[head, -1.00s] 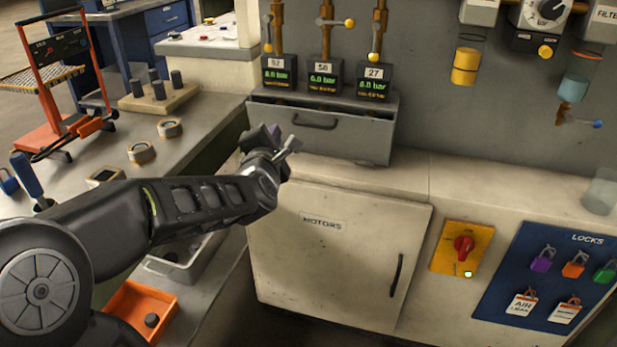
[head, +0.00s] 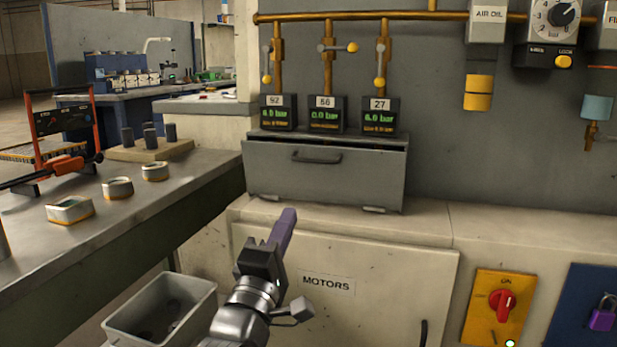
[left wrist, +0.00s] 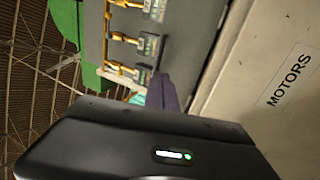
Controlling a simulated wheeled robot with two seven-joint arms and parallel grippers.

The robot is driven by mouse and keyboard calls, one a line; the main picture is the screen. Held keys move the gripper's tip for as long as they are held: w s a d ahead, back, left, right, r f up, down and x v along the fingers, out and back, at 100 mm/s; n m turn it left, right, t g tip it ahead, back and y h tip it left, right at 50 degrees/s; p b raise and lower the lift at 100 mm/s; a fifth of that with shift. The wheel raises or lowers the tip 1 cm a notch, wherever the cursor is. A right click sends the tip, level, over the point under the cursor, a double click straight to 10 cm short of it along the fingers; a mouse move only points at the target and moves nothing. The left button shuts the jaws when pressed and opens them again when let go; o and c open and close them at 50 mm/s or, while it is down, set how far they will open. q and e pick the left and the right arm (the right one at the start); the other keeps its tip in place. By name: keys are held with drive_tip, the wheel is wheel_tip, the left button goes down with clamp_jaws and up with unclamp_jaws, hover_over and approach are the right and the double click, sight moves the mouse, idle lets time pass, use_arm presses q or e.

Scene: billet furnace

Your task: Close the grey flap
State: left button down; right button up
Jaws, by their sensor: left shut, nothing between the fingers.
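The grey flap (head: 335,182) is the front of a grey box under the pressure gauges. It has a dark handle (head: 316,158) near its top and hinges along its lower edge. A dark gap shows along its top edge, so it stands slightly open, leaning out. My left gripper (head: 287,218) has purple fingers, shut and empty, pointing up just below the flap's lower edge in the picture. Whether they touch anything cannot be told. In the left wrist view the purple fingers (left wrist: 162,92) show beyond the dark wrist housing. My right gripper is out of view.
Three gauges (head: 326,114) with valve levers stand above the box. Below is the cream MOTORS door (head: 375,275), with a red switch (head: 502,302) at right. A grey bin (head: 190,325) stands at lower left, beside a bench (head: 130,215) with rings and pegs.

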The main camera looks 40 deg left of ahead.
use_arm(q)
drive_tip(key=shift+r, duration=0.1)
drive_tip(key=p, duration=0.7)
approach(313, 162)
drive_tip(key=x, duration=0.7)
drive_tip(key=shift+s, duration=0.1)
drive_tip(key=shift+p, duration=0.3)
